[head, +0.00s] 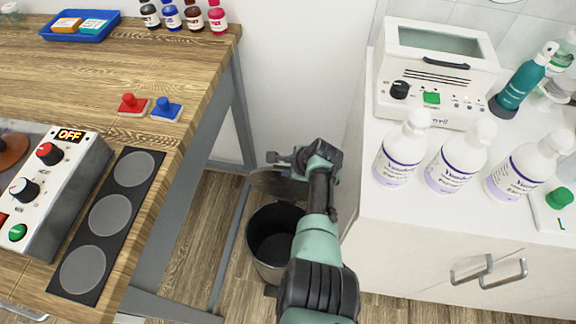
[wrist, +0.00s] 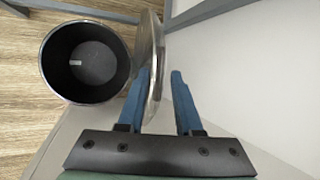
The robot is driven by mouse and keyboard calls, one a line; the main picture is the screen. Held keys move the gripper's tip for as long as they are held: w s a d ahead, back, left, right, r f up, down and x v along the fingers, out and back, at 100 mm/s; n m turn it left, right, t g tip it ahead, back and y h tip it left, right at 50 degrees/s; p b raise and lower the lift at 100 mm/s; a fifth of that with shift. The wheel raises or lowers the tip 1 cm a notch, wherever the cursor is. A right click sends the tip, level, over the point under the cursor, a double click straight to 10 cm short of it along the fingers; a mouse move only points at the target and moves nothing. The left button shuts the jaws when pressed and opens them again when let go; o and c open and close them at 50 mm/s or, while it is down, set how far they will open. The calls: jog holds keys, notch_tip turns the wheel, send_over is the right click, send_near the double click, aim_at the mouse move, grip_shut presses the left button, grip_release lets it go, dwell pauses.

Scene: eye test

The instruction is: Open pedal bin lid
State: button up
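The pedal bin (head: 262,272) stands on the floor between the wooden bench and the white cabinet. Its dark inside shows in both views, and its mouth is uncovered in the wrist view (wrist: 46,88). The round metal lid (head: 268,184) is raised at the bin's far side; in the wrist view the lid (wrist: 156,45) is seen nearly edge-on. My gripper (wrist: 162,75) is open, with a gap between its two blue fingers. The lid's edge lies against or just beside the left finger; contact is unclear. In the head view my gripper (head: 285,158) is by the lid, partly hidden by my wrist.
The wooden bench (head: 90,70) with a grey leg frame stands left of the bin. The white cabinet (head: 400,250), with bottles (head: 400,160) and a white device (head: 437,75) on top, stands close on the right. A wall is behind. Floor shows left of the bin.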

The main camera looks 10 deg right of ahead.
jog(key=shift+r, duration=0.1)
jog(key=p+v, duration=0.8)
jog(key=v, duration=0.4)
jog(key=shift+s+r, duration=0.2)
jog(key=shift+r, duration=0.1)
jog(key=shift+d+r, duration=0.1)
